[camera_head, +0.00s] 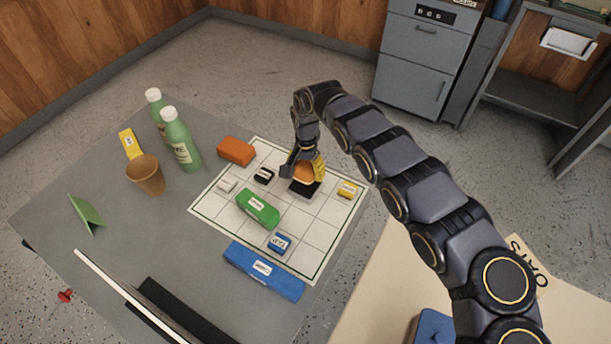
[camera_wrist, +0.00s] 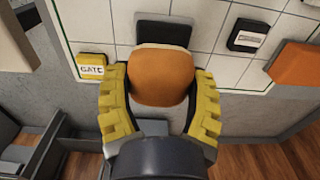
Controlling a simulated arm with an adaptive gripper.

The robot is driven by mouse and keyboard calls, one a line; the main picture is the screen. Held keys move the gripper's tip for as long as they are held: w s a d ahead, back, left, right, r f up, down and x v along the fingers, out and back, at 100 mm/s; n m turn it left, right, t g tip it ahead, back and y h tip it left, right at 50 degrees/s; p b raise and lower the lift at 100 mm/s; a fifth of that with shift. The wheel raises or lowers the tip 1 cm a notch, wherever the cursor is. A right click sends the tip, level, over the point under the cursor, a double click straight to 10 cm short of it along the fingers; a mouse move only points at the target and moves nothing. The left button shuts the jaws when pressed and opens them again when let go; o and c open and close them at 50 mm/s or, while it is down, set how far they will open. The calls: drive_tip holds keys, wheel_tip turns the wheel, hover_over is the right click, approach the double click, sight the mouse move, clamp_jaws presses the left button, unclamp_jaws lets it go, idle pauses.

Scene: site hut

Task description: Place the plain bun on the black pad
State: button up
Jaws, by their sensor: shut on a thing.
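The plain bun (camera_wrist: 160,75) is orange-brown and rounded. My gripper (camera_wrist: 160,95) is shut on it, with a yellow finger on each side in the wrist view. In the head view the bun (camera_head: 303,172) shows between the fingers of my gripper (camera_head: 306,168), at the black pad. The black pad (camera_head: 304,189) lies on the white grid sheet, partly hidden by the bun and gripper. In the wrist view the black pad (camera_wrist: 163,33) shows just beyond the bun. I cannot tell whether the bun touches the pad.
An orange block (camera_head: 236,151), green bottles (camera_head: 181,142) and a brown cup (camera_head: 146,175) stand to the left.

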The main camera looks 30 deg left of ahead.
sight(306, 163)
drive_tip(key=shift+w+a+f, duration=0.1)
drive_tip(key=shift+f, duration=0.9)
drive_tip(key=shift+w+a+f, duration=0.1)
drive_tip(key=shift+f, duration=0.9)
drive_tip(key=shift+f, duration=0.15)
drive_tip(key=o, duration=1.1)
wheel_tip(306, 163, up, 12)
drive_tip(key=shift+r, duration=0.2)
drive_tip(key=shift+d, duration=0.1)
